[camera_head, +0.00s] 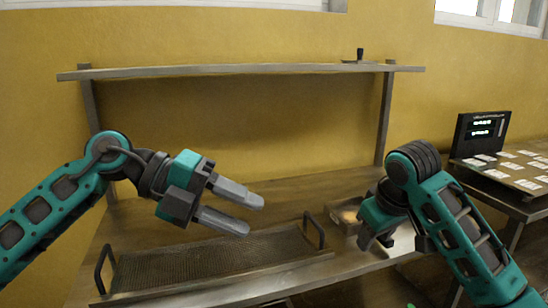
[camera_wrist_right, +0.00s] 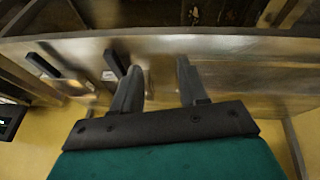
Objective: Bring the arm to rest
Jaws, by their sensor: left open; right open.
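My left gripper (camera_head: 250,216) is open and empty. Its two grey fingers point right, above the mesh tray (camera_head: 160,272) on the metal table. My right gripper (camera_head: 374,242) hangs low over the right part of the table, with its fingers mostly hidden in the head view.
The mesh tray has an upright dark handle at each end. A shallow metal pan (camera_head: 345,214) sits beside my right gripper, partly covered. A shelf (camera_head: 240,70) spans the back. A side table (camera_head: 500,203) at right carries a dark screen unit (camera_head: 482,134) and several pale cards.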

